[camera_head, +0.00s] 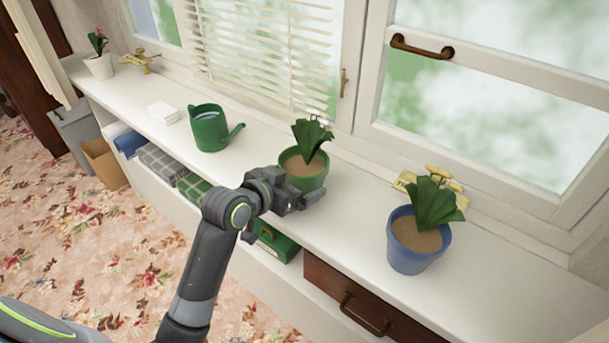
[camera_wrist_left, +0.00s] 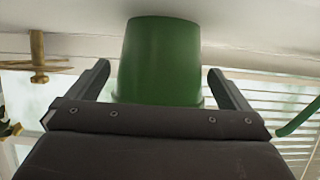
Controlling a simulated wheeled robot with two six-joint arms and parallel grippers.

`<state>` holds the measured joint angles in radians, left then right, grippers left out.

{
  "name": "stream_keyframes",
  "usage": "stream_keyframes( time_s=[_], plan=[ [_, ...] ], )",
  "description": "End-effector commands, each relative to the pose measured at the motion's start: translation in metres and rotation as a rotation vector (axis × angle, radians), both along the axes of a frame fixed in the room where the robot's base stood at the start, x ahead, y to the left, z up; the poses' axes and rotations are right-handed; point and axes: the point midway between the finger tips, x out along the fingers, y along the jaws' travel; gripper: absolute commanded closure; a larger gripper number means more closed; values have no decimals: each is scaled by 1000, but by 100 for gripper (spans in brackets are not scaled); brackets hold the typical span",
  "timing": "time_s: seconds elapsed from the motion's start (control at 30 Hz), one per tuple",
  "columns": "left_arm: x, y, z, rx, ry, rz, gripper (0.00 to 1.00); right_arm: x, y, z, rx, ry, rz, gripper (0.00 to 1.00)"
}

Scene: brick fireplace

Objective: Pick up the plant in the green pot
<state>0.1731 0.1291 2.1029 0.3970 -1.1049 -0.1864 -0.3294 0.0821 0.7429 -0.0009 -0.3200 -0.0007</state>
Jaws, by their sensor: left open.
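The plant in the green pot (camera_head: 304,171) stands upright on the white windowsill shelf, with broad green leaves and brown soil. My left gripper (camera_head: 290,201) is at the near side of the pot, partly covering its lower front in the head view. In the left wrist view the green pot (camera_wrist_left: 160,60) appears upside down, between the two open fingers of my left gripper (camera_wrist_left: 158,72). Gaps show on both sides of the pot, so the fingers are around it but not closed on it. My right gripper is not in view.
A green watering can (camera_head: 209,130) stands left of the plant, and a blue pot (camera_head: 414,245) with a similar plant stands right. The window (camera_head: 475,90) is behind. Folded cloths (camera_head: 162,163), a green box (camera_head: 275,243) and a drawer (camera_head: 345,298) are below the shelf top.

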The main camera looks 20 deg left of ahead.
Motion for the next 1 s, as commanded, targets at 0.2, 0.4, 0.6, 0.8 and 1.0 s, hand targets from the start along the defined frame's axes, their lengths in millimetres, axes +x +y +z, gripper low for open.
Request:
stream_keyframes(
  time_s=[0.2, 0.4, 0.6, 0.8, 1.0],
  plan=[
    [14, -5, -7, 2, 0, 1, 0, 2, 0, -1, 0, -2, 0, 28],
    [14, -4, -7, 2, 0, 1, 0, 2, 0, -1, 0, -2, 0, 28],
    [13, -4, -7, 2, 0, 1, 26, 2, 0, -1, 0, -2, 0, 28],
    [13, -4, -7, 2, 0, 1, 51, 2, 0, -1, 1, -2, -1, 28],
    [14, -5, -5, 1, -4, 1, 52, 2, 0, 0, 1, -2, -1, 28]
  ],
)
